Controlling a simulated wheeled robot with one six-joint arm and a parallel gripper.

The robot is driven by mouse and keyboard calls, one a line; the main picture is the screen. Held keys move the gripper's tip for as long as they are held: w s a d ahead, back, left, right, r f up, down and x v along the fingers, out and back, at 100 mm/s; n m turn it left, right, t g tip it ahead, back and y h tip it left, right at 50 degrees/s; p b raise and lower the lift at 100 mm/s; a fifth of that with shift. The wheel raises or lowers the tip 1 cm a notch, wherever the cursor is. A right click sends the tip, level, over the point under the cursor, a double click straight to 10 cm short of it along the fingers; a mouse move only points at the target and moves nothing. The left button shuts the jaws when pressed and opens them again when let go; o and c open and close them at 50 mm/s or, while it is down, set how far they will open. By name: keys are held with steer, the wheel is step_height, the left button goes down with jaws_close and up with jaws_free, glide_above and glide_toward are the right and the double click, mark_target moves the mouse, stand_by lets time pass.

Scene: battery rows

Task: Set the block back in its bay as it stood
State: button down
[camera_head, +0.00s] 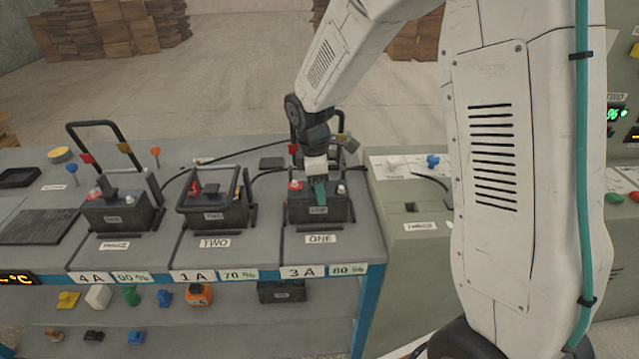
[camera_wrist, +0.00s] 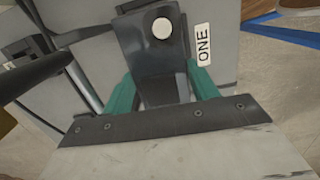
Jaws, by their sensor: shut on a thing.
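My gripper (camera_head: 319,190), with teal fingers, is at the dark block (camera_head: 330,211) at the bay labelled ONE (camera_head: 320,239), the rightmost of three bays. It is shut on that block. In the wrist view my fingers (camera_wrist: 160,88) lie on either side of the block's dark middle part, and a round white terminal shows on the block (camera_wrist: 146,48). The block looks upright; I cannot tell whether it rests fully on the bay floor. A red and a white terminal show on its top. My gripper and wrist hide part of the block and the raised bar behind it.
Similar blocks stand in bay TWO (camera_head: 214,214), with its bar low, and bay THREE (camera_head: 118,210), with its bar raised. Black cables run behind the bays. A grey-green cabinet (camera_head: 415,262) stands just right of bay ONE. Small coloured parts and a dark block (camera_head: 282,292) lie on the shelf below.

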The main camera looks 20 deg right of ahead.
steer(key=shift+f, duration=0.25)
steer(key=shift+c, duration=1.8)
jaws_free()
